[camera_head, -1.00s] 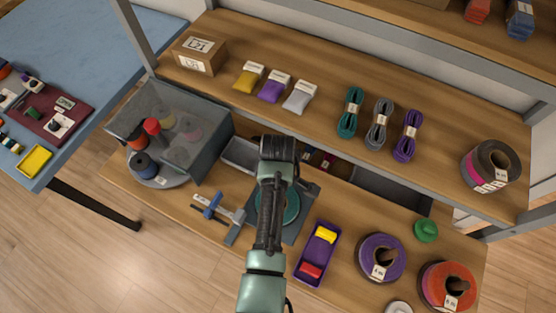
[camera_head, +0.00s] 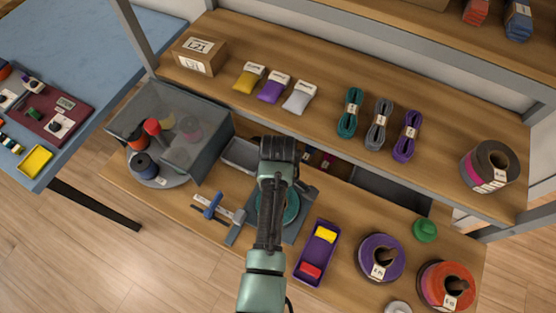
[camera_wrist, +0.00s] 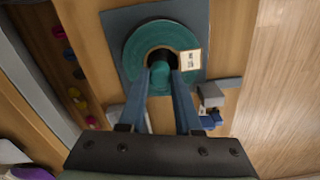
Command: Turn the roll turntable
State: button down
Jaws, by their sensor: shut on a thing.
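The roll turntable (camera_head: 172,181) is a round grey disc at the left of the lower shelf in the head view. It carries an orange roll (camera_head: 135,138), a dark blue roll (camera_head: 144,166) and a pink roll, with a red knob (camera_head: 152,127) standing up among them. A clear grey cover stands partly around it. My gripper (camera_wrist: 160,75) is away to its right, over a teal roll (camera_wrist: 136,51) on a dark plate. My arm hides part of the roll in the head view.
A blue-handled tool (camera_head: 212,205) lies between the turntable and my gripper. A purple tray (camera_head: 305,272) and purple (camera_head: 397,257) and orange (camera_head: 468,286) spools stand to the right. The upper shelf (camera_head: 320,85) overhangs behind, with bags and cord bundles.

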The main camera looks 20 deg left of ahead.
jog(key=shift+r+m+p, duration=0.1)
jog(key=shift+m+p, duration=0.6)
jog(key=shift+m, duration=1.2)
jog(key=shift+m+p, duration=0.6)
jog(key=shift+m, duration=1.5)
jog(key=shift+w+m+p, duration=0.1)
jog(key=shift+m+p, duration=0.35)
jog(key=shift+m, duration=1.75)
jog(key=shift+m+p, duration=0.35)
jog(key=shift+m, duration=1.75)
jog(key=shift+m+p, duration=0.3)
jog(key=shift+m, duration=4)
jog(key=shift+m+p, duration=0.4)
jog(key=shift+m, duration=3.3)
